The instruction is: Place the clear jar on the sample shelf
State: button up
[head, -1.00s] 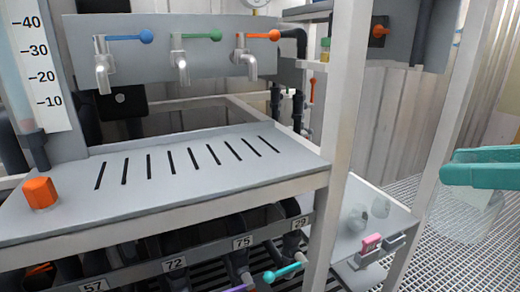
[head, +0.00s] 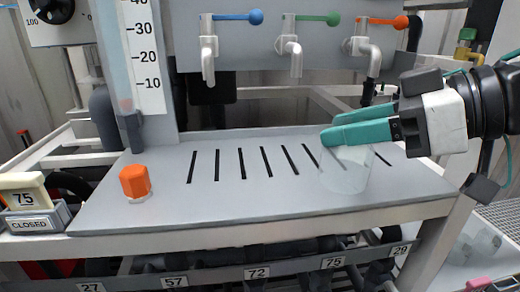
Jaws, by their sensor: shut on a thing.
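The clear jar (head: 345,176) is a see-through cup shape over the right part of the grey slotted shelf (head: 240,205) in the head view. My gripper (head: 345,130), with teal fingers, comes in from the right and is shut on the jar near its top. The jar looks upright. I cannot tell whether its base touches the shelf or hangs just above it. The shelf has a row of black slots, some seen through or beside the jar.
Taps with blue (head: 228,17), green (head: 318,19) and orange (head: 388,21) handles hang behind. A scaled column (head: 140,60) rises at the back left. The shelf's middle is clear.

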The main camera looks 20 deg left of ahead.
jog(key=shift+w+a+f, duration=0.85)
jog(key=shift+w+a, duration=0.95)
jog(key=shift+w, duration=0.2)
jog(key=shift+w+a+f, duration=0.8)
jog(key=shift+w+a, duration=0.95)
jog(key=shift+w, duration=0.3)
jog(key=shift+w+a+f, duration=0.85)
jog(key=shift+w+a, duration=0.95)
jog(key=shift+w, duration=0.2)
jog(key=shift+f, duration=0.2)
jog(key=o, duration=1)
jog(key=shift+c, duration=0.2)
jog(key=shift+r, duration=0.1)
jog(key=shift+d+r, duration=0.2)
jog(key=shift+d, duration=0.05)
jog(key=v, duration=1.1)
jog(key=shift+d, duration=0.25)
